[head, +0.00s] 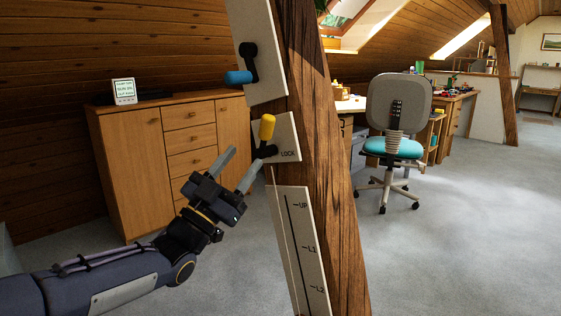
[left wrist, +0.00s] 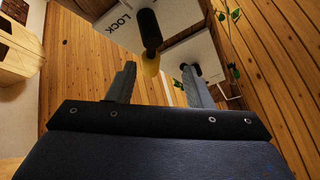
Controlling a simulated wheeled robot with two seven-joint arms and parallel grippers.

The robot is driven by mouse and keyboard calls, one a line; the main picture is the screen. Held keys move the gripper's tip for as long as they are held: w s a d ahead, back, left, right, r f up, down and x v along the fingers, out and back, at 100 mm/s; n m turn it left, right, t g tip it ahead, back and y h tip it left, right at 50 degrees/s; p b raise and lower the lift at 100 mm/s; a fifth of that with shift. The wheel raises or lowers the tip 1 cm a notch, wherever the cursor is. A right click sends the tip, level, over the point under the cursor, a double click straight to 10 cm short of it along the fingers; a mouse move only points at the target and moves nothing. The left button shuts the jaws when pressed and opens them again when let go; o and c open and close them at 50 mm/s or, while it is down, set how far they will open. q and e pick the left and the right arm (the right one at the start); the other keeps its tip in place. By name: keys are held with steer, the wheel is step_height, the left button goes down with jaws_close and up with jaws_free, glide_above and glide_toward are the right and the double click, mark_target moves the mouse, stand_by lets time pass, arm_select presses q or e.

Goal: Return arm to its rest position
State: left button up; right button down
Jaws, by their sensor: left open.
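My left gripper (head: 238,168) is open and empty, just left of the wooden post (head: 318,150) and below the yellow-handled lever (head: 267,128). The lever sits on a white plate (head: 287,140) marked LOCK, with its yellow grip pointing up. A blue-handled lever (head: 240,77) is on the white panel above, its grip pointing left. In the left wrist view the two fingers (left wrist: 158,88) stand apart, with the yellow grip (left wrist: 151,66) beyond and between them. I cannot tell from there whether they touch it. My right gripper is not in view.
A wooden cabinet (head: 140,160) stands behind my left arm. An office chair (head: 396,140) is right of the post.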

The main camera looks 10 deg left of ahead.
arm_select(q)
steer(key=s+a+f+n+g+y, duration=0.4)
steer(key=s+a+f+n+y, duration=0.15)
steer(key=f, duration=0.35)
steer(key=s+a+f+n+g+y, duration=0.4)
steer(key=s+f+n+y, duration=0.15)
steer(key=f+y, duration=0.2)
steer(key=s+d+f+n+g+h, duration=0.15)
steer(key=s+f+g, duration=0.25)
steer(key=s+f, duration=0.45)
steer(key=s+d+f+g+h, duration=0.25)
steer(key=s+f, duration=0.25)
steer(key=s, duration=0.6)
step_height(320, 180, up, 37)
steer(key=g+y+p, duration=0.1)
steer(key=p, duration=3.6)
